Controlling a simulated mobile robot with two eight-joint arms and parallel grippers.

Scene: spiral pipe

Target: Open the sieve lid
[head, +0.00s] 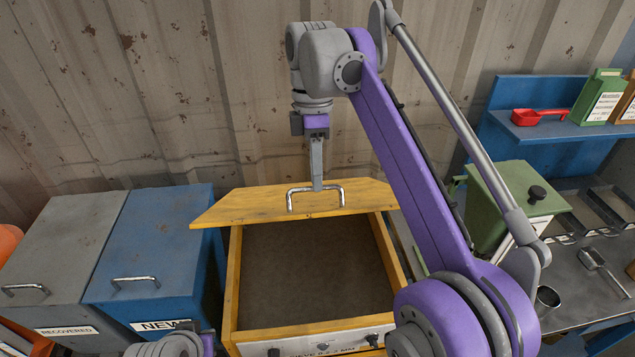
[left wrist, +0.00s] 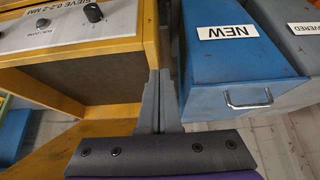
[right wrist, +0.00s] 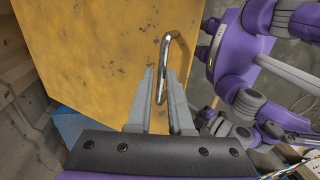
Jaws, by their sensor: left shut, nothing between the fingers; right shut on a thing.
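The yellow sieve lid (head: 243,206) is raised at the back of the yellow sieve box (head: 234,290), whose dark inside shows. A metal handle (head: 302,206) is on the lid. My right gripper (head: 317,186) is shut on the lid handle, which also shows between the fingers in the right wrist view (right wrist: 164,70). The lid's scuffed face (right wrist: 100,50) fills much of that view. My left gripper (left wrist: 158,100) is shut and empty, between the sieve box's side and the blue NEW bin; in the head view its fingers are out of frame.
A blue NEW bin (head: 160,220) and a grey RECOVERED bin (head: 70,235) stand left of the sieve. A green container (head: 515,190) and a metal scoop (head: 600,268) are at right. A blue shelf (head: 530,128) holds a red scoop (head: 538,117).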

